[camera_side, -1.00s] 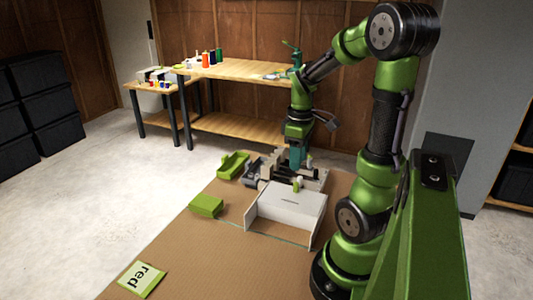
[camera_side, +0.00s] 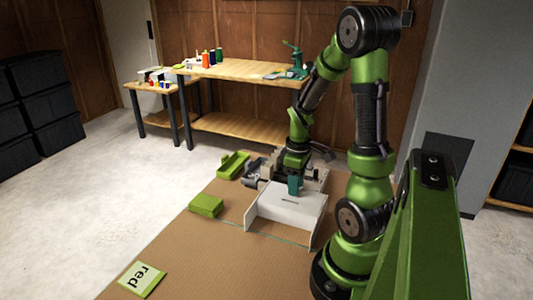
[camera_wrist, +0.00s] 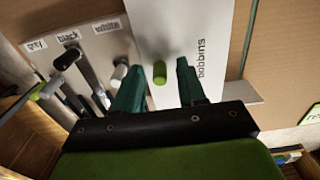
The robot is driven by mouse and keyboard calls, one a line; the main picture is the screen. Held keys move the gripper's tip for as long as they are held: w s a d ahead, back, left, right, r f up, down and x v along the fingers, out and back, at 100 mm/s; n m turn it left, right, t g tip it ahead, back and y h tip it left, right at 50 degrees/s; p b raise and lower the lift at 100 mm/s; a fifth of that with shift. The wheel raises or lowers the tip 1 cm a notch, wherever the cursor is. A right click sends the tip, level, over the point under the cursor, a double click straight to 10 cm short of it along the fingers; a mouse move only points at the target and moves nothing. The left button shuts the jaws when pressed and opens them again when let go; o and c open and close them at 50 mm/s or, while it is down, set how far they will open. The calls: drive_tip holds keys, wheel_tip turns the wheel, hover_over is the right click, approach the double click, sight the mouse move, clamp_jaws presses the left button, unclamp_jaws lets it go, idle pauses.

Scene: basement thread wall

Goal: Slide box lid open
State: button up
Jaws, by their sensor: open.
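The white box (camera_side: 288,212) stands on the brown mat in the side view, with a white panel along its left side. In the wrist view its white lid (camera_wrist: 190,25) reads "bobbins" and has a short green knob (camera_wrist: 159,72). My gripper (camera_side: 294,192) is low over the back part of the box. In the wrist view my gripper (camera_wrist: 160,75) is open, with one teal finger on each side of the knob and gaps between. In the side view the fingers hide the knob. I cannot tell the exact height of the fingertips above the lid.
Levers labelled grey, black and white (camera_wrist: 108,25) stand close left of my gripper in the wrist view. A grey machine (camera_side: 262,172) is behind the box. The mat between is clear.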

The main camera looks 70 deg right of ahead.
clamp_jaws()
drive_tip(key=shift+a, duration=4.8)
drive_tip(key=shift+o, duration=0.2)
unclamp_jaws()
drive_tip(key=shift+r, duration=0.1)
drive_tip(key=shift+r, duration=2.9)
drive_tip(key=shift+r, duration=0.1)
